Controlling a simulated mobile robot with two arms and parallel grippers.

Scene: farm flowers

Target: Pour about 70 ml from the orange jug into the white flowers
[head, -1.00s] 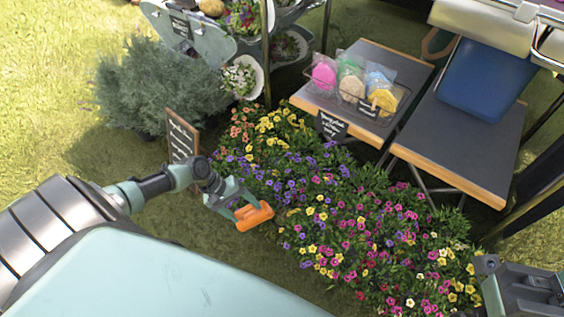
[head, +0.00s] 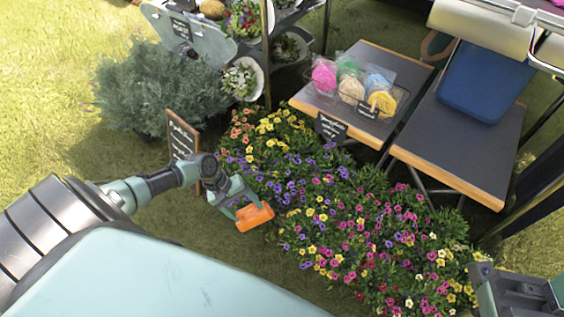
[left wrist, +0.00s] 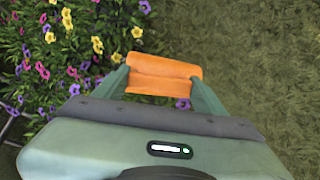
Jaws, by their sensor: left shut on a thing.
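My left gripper (head: 238,206) is shut on the orange jug (head: 254,217), at the left edge of a long flower bed. In the left wrist view the jug (left wrist: 163,74) sits between the two fingers of the gripper (left wrist: 163,86), with its mouth and any liquid not visible. The jug appears tilted. A few whitish flowers (head: 408,303) show at the lower right end of the bed, far from the jug. My right gripper (head: 520,298) is partly cut off at the bottom right corner, and its fingertips are unclear.
The bed holds yellow, purple and pink flowers (head: 350,228). A small chalkboard sign (head: 182,138) stands behind my left arm. A grey-green bush (head: 155,85) is at the upper left. Dark tables (head: 452,150) stand behind the bed. Grass (head: 60,110) is open at left.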

